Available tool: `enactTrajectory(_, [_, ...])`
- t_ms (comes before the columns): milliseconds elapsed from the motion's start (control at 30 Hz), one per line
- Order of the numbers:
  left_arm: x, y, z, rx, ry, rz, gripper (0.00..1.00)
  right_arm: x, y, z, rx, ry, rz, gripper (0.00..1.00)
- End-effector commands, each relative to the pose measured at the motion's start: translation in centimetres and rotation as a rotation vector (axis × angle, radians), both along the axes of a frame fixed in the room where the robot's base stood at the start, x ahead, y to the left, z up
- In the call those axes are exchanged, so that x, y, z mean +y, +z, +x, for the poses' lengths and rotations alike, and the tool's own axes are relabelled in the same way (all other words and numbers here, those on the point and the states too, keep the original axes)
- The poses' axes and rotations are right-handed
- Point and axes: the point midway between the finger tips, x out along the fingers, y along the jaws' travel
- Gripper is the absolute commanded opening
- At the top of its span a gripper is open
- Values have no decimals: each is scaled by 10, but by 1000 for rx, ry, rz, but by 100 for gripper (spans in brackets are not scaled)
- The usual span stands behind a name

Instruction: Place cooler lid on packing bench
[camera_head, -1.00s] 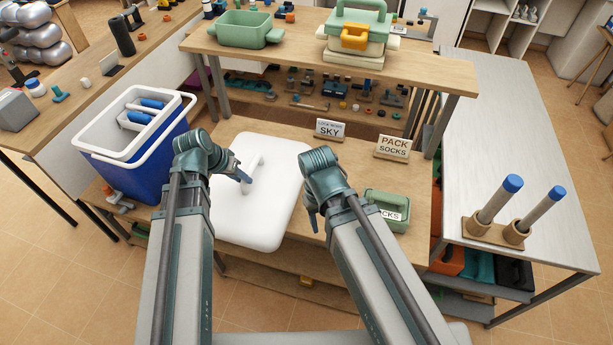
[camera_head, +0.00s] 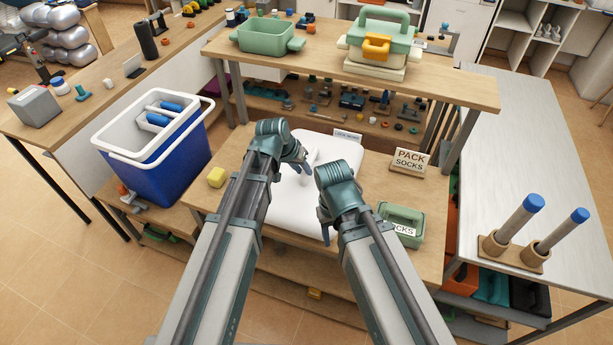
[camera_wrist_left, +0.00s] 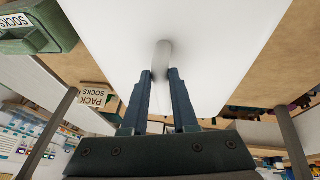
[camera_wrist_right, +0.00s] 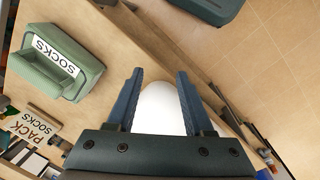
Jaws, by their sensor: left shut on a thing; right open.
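The white cooler lid (camera_head: 290,212) is a flat slab with rounded corners and a raised handle. It is over the packing bench (camera_head: 232,160); I cannot tell whether it touches the top. My left gripper (camera_head: 304,172) is shut on the lid's handle, which shows between its fingers in the left wrist view (camera_wrist_left: 162,62). My right gripper (camera_head: 325,222) is open by the lid's near right edge. In the right wrist view a rounded lid corner (camera_wrist_right: 163,108) shows between its fingers (camera_wrist_right: 160,85). My arms hide part of the lid.
The blue cooler (camera_head: 165,165), open with contents, stands left of the bench. A green socks bin (camera_head: 402,225) and a PACK SOCKS sign (camera_head: 410,162) stand right of the lid. A raised shelf (camera_head: 330,75) spans the back.

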Motion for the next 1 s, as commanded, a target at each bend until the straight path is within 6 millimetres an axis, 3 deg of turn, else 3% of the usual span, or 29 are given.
enactTrajectory(400, [-12, -1, 8, -1, 0, 0, 0, 0, -1, 0, 0, 0, 0, 52])
enactTrajectory(800, [-12, -37, 7, -1, 1, -1, 0, 0, -37, 0, 0, 0, 0, 52])
enactTrajectory(1000, [-12, -36, 6, -1, 1, -1, 0, 0, -36, 0, 0, 0, 0, 52])
